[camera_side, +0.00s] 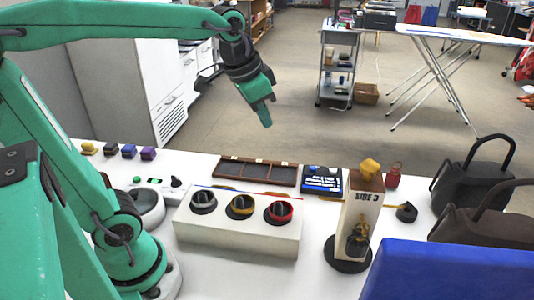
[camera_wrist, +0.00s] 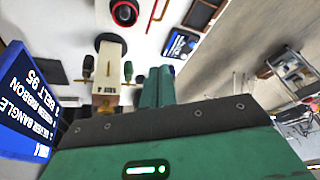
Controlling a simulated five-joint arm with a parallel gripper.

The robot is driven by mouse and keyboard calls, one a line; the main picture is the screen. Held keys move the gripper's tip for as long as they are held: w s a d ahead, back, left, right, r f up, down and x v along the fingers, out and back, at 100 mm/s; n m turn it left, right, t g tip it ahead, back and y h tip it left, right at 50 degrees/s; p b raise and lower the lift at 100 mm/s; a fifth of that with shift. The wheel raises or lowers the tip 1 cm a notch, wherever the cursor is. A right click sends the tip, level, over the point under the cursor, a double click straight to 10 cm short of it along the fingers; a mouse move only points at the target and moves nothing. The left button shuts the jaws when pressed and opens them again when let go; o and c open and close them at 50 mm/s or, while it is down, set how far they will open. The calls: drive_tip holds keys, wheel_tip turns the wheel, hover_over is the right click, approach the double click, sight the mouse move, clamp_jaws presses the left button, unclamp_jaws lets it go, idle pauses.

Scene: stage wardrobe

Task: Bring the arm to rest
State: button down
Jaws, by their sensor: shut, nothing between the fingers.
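My gripper (camera_side: 266,120) hangs in the air above and behind the white table (camera_side: 330,275), pointing down and slightly right. Its green fingers are together with nothing between them. In the wrist view, the shut fingers (camera_wrist: 158,88) show at the middle, above the dark gripper edge. My arm reaches across the top left of the side view, clear of the objects on the table.
Dark bags (camera_side: 472,182) stand right, behind a blue panel (camera_side: 450,270). Air around the gripper is clear.

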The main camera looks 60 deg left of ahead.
drive_tip(key=s+f+n+t, duration=0.1)
drive_tip(key=s+f, duration=0.4)
drive_tip(key=s, duration=0.5)
drive_tip(key=shift+s+d+n, duration=0.3)
drive_tip(key=shift+n, duration=0.4)
